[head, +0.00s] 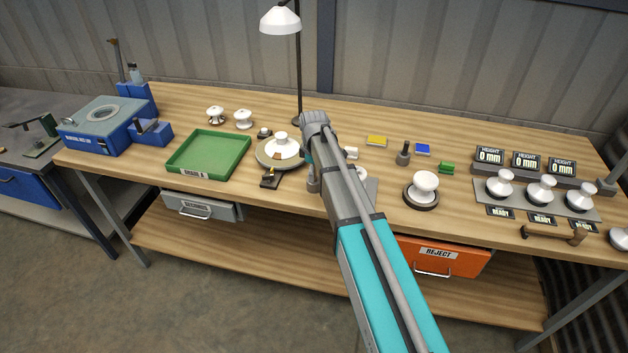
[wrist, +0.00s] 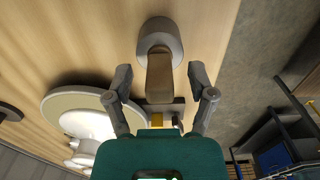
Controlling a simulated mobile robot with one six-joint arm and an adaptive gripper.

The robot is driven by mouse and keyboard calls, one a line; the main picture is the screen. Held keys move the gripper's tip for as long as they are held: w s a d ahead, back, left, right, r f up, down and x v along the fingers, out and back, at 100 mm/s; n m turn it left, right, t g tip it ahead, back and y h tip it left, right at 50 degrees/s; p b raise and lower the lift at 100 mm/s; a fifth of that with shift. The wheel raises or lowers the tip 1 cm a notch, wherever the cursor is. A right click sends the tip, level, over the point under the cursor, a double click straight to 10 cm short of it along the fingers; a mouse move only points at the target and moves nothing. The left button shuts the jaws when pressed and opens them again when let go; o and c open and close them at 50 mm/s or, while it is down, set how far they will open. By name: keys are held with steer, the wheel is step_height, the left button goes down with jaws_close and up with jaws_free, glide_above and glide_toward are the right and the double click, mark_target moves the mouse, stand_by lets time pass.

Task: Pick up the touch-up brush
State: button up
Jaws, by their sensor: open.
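What looks like the touch-up brush shows its brown handle (wrist: 160,82) in the wrist view, rising toward the camera from a round grey holder (wrist: 158,38). My gripper (wrist: 160,75) is open, with one finger on each side of the handle and gaps between. I cannot tell whether the fingertips are level with it. In the head view the grey holder (head: 313,186) is partly visible beside my arm, near the front edge of the bench. My arm hides the brush and most of my gripper there.
A round turntable (head: 262,156) bearing a white insulator stands close left of the holder. A small dark stand (head: 270,180) sits in front of it. A green tray (head: 207,133) lies farther left. A lamp (head: 298,70) rises behind. Insulators on height gauges (head: 484,202) stand at right.

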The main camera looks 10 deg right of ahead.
steer(key=shift+f, duration=0.3)
steer(key=shift+c, duration=0.2)
jaws_close()
stand_by(0.4)
